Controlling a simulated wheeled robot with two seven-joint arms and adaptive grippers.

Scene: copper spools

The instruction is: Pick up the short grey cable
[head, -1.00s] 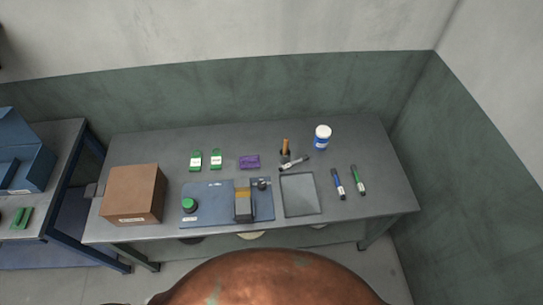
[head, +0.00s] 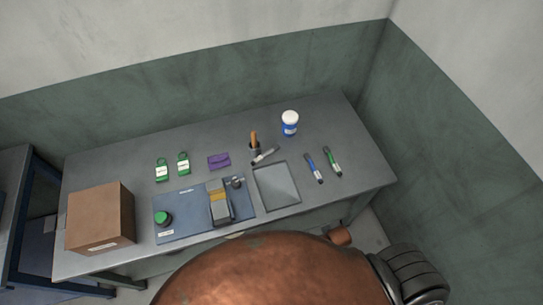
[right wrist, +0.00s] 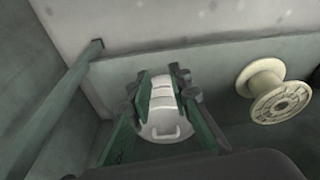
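I cannot make out a short grey cable in either view. A short grey-white stick with dark ends (head: 264,156) lies on the table, too small to identify; it looks like a marker. My right gripper (right wrist: 160,82) shows in the right wrist view, its two dark green fingers apart. My left gripper is in neither view.
On the grey table (head: 125,165) are a cardboard box (head: 100,218), a blue board (head: 190,226), a grey tray (head: 277,186), a purple pack (head: 219,161), a blue-white bottle (head: 290,124), and blue (head: 313,168) and green (head: 332,161) markers. A pale spool (right wrist: 272,95) shows in the right wrist view.

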